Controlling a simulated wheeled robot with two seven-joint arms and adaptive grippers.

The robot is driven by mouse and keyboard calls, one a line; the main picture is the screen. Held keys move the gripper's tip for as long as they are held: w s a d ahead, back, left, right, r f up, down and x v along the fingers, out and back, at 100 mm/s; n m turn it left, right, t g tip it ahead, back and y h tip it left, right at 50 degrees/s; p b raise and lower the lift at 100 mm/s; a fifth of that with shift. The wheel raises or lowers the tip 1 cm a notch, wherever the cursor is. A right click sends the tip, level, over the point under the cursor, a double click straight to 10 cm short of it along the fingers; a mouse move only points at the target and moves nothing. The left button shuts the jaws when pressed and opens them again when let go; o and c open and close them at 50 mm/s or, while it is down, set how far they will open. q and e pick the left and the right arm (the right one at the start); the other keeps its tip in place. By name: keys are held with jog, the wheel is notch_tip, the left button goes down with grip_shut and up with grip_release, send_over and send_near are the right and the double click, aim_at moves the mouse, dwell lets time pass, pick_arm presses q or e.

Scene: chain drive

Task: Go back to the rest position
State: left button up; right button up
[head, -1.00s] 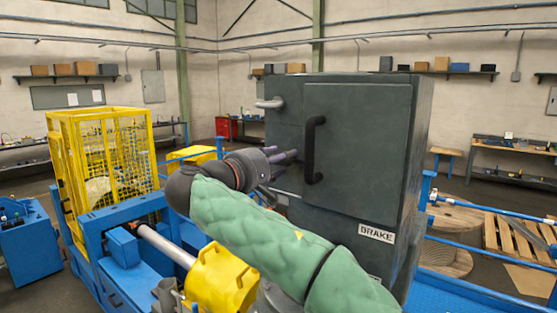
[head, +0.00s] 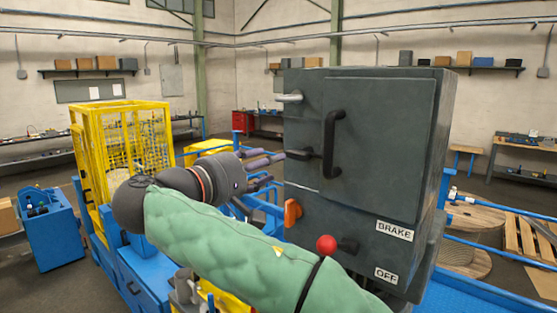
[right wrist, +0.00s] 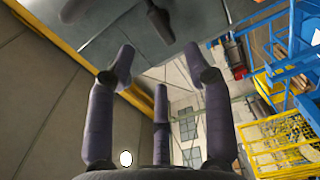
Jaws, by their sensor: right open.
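My right gripper (head: 272,167) is open and empty, at the end of my green-sleeved arm in the head view. Its fingers point right toward the left edge of the dark grey cabinet (head: 375,130), left of the black door handle (head: 332,145). I cannot tell from this view how large the gap to the cabinet is. In the right wrist view the three fingers (right wrist: 160,75) stand spread with nothing between them. A dark handle-like part (right wrist: 160,20) shows beyond the fingertips. My left gripper is not in view.
Below the door are an orange handle (head: 292,212), a red knob (head: 326,244) and BRAKE and OFF labels. A yellow mesh cage (head: 122,150) stands on the left over blue machinery (head: 150,285). Wooden spools (head: 490,222) lie at right.

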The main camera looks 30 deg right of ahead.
jog(key=shift+s+a, duration=0.3)
jog(key=shift+a, duration=0.3)
